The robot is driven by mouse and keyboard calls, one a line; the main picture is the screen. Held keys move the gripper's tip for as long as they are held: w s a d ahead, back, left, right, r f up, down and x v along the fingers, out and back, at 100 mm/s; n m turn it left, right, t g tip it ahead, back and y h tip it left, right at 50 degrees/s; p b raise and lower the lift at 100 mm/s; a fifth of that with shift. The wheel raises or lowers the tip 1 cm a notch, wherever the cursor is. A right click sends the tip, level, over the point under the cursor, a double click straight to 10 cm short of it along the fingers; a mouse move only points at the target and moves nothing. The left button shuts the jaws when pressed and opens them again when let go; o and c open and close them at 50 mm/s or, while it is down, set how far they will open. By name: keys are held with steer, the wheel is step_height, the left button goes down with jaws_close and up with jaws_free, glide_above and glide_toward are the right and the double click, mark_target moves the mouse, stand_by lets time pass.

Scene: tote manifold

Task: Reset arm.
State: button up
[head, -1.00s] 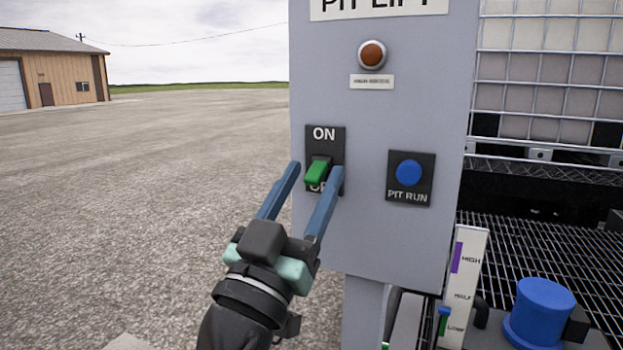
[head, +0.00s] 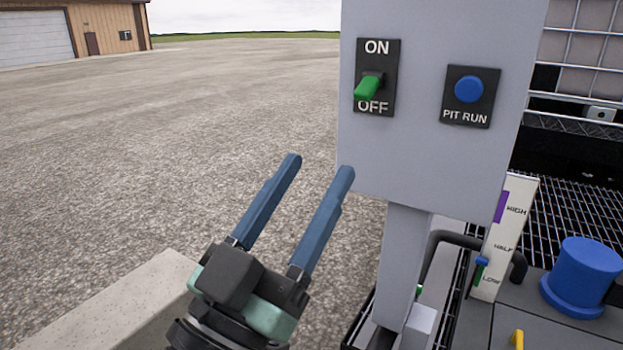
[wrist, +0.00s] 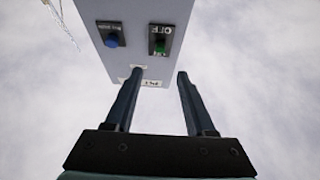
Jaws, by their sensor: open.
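My gripper (head: 318,166) is open and empty in the head view. Its two blue fingers point up and to the right, below and left of the grey control box (head: 432,165). The fingers look apart from the green switch (head: 367,88), whose lever tilts down toward the OFF label. In the wrist view my gripper (wrist: 157,78) also has its fingers spread with nothing between them. The control box (wrist: 140,52) appears upside down beyond the fingertips there, with the green switch (wrist: 160,46) on it.
A blue PIT RUN button (head: 468,89) sits right of the switch. A white level gauge (head: 503,238), a blue cylinder (head: 582,277) and a black grating (head: 580,215) stand at right. A concrete edge (head: 115,305) lies at lower left. Open gravel (head: 200,130) fills the left.

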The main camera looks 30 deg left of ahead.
steer(key=s+d+r+t, duration=0.2)
steer(key=d+r+t, duration=0.1)
steer(key=d+r, duration=1.4)
step_height(320, 180, up, 28)
steer(key=p, duration=2.8)
steer(key=shift+a+y, duration=0.25)
steer(key=shift+y, duration=0.15)
steer(key=shift+w+f, duration=0.1)
steer(key=shift+f, duration=0.05)
